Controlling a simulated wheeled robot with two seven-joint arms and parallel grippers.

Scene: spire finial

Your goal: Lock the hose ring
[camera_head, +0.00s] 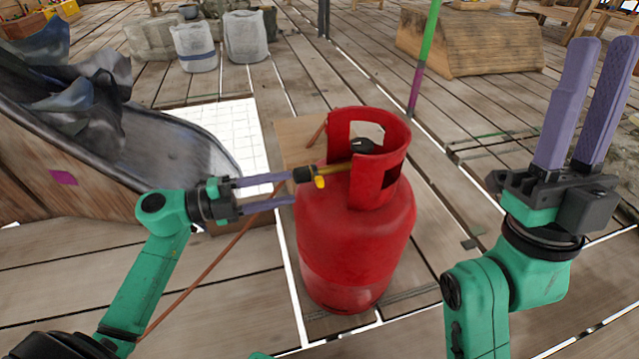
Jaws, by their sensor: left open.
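A red gas cylinder (352,240) stands upright on the plank floor, with a collar around its top. A black ring (302,174) with a yellow lever (320,182) sits on a brass-coloured stem (335,168) at the collar's left side. A black knob (362,146) shows inside the collar. A thin reddish-brown hose (225,248) rises from lower left towards the ring and passes behind my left gripper. My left gripper (287,188) is open, its fingertips pointing right, just left of the ring. My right gripper (603,45) is open and empty, pointing up, well right of the cylinder.
A dark metal slide-like trough (170,150) with wooden sides and dark crumpled pieces stands at left. A green and purple pole (423,60) rises behind the cylinder. Sacks (246,37) and a wooden block (470,45) stand further back. Plank floor right of the cylinder is largely clear.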

